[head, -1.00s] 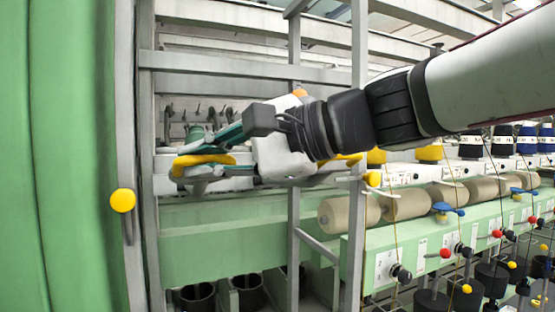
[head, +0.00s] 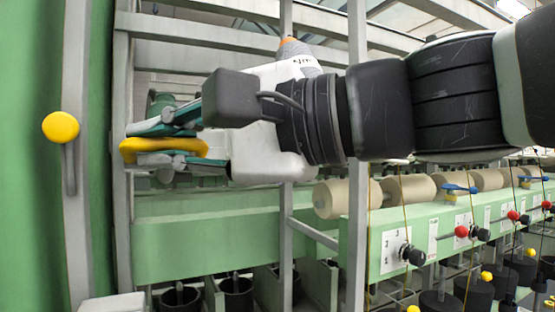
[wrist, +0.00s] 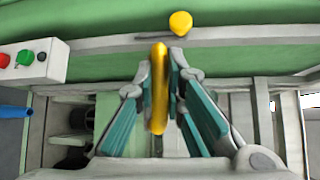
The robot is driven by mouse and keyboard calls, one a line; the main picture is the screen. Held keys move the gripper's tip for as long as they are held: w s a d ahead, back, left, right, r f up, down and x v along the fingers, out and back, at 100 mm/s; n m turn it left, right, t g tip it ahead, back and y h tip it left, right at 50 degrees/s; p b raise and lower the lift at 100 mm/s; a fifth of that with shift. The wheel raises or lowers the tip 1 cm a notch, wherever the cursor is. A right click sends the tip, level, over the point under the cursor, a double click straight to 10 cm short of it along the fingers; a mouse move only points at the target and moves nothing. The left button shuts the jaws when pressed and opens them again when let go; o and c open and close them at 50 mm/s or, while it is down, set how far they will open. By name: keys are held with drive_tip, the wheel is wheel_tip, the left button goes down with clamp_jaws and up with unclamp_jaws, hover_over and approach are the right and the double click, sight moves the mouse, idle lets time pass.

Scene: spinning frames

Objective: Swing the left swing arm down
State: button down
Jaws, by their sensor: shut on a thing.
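A yellow handle (head: 160,148), seemingly part of the left swing arm, lies roughly level in front of the grey metal frame. My gripper (head: 150,145) is shut on it, with one teal finger above and one below. In the wrist view the yellow handle (wrist: 159,90) runs lengthwise between the fingers of my gripper (wrist: 160,75). The rest of the swing arm and where it joins the frame are hidden by my gripper and arm.
A yellow knob (head: 60,126) sits on a grey post left of my gripper; it also shows in the wrist view (wrist: 180,23). A control box (wrist: 35,62) with red and green buttons is at the wrist view's left. Beige rolls (head: 345,198) and a green rail (head: 190,245) lie below my arm.

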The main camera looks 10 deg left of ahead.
wheel_tip(320, 180, down, 13)
drive_tip(key=w+n+y+b, duration=0.1)
drive_tip(key=b, duration=1.6)
drive_tip(key=shift+w+a+r+t+b, duration=0.2)
drive_tip(key=shift+t+b, duration=0.1)
drive_tip(key=shift+t, duration=0.1)
drive_tip(key=shift+f, duration=0.1)
drive_tip(key=c, duration=1.7)
unclamp_jaws()
drive_tip(key=shift+w, duration=0.1)
drive_tip(key=shift+o, duration=0.2)
drive_tip(key=v, duration=1.2)
